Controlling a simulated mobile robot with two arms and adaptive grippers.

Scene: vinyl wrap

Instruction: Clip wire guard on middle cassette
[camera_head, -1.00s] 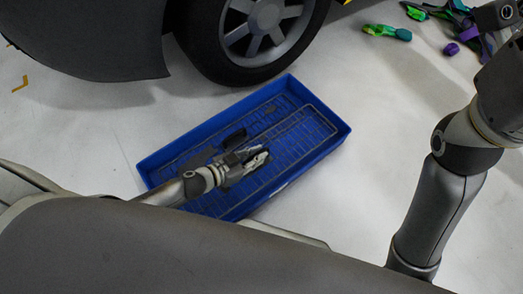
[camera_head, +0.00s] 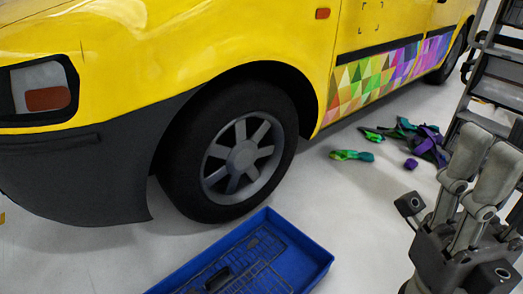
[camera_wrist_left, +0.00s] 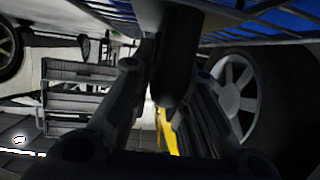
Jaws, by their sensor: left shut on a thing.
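In the left wrist view my left gripper (camera_wrist_left: 168,100) is shut on a dark upright handle (camera_wrist_left: 180,50). The head view does not show this gripper clearly. In the head view a grey wire guard (camera_head: 250,262) lies in a blue tray (camera_head: 318,262) on the floor, cut off by the bottom edge. A dark handle-like part (camera_head: 218,279) stands on it. The wire and blue also show at the top of the left wrist view (camera_wrist_left: 265,18). My right gripper (camera_head: 494,140) is raised at the right, its fingers apart with nothing between. I cannot make out separate cassettes.
A yellow car (camera_head: 170,45) with a dark front wheel (camera_head: 242,155) stands just behind the tray. Green and purple items (camera_head: 425,140) lie on the floor at the right. A ladder (camera_head: 492,85) stands at the far right. White floor between is clear.

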